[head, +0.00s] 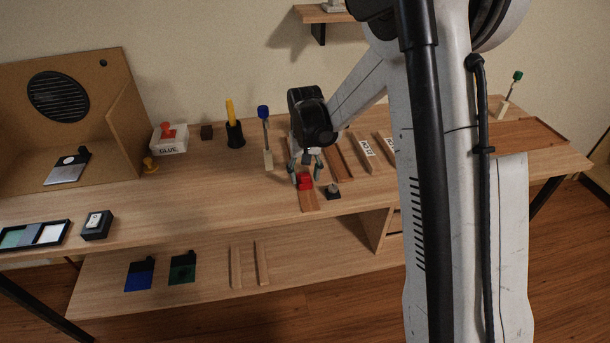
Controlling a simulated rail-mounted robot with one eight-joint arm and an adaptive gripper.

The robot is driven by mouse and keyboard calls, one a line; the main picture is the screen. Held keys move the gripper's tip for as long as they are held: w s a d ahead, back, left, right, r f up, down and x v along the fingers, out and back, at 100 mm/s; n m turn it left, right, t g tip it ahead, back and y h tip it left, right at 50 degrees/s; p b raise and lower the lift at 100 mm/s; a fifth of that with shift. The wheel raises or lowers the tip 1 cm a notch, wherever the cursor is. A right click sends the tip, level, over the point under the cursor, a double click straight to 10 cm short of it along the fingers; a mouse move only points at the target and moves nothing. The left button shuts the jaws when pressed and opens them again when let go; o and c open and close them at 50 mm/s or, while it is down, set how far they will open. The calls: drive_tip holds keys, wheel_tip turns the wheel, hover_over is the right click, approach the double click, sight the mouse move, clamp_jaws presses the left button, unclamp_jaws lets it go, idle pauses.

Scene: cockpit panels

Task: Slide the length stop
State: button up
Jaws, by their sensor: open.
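A red block (305,181), which looks like the length stop, sits on a narrow wooden strip (309,201) near the front edge of the workbench. My gripper (305,171) points down over the red block, with one finger on each side of it. The fingers are apart. I cannot tell whether they touch the block. The far part of the strip is hidden under my gripper.
A small dark piece with a grey knob (333,190) stands just right of the strip. A blue-topped lever (265,135) stands to the left. Wooden rails (341,157) and labelled pieces (367,152) lie to the right. The bench front left of the strip is clear.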

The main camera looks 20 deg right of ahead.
drive_tip(key=shift+f, duration=0.1)
clamp_jaws()
idle(0.3)
drive_tip(key=shift+s+a+b, duration=0.15)
drive_tip(key=shift+s+b, duration=0.3)
drive_tip(key=shift+s, duration=1.15)
drive_tip(key=shift+s+a+b, duration=0.1)
drive_tip(key=shift+s+b, duration=0.3)
drive_tip(key=shift+s, duration=1.2)
drive_tip(key=shift+c, duration=0.5)
unclamp_jaws()
drive_tip(key=shift+s, duration=0.15)
drive_tip(key=shift+o, duration=0.5)
wheel_tip(320, 180, up, 12)
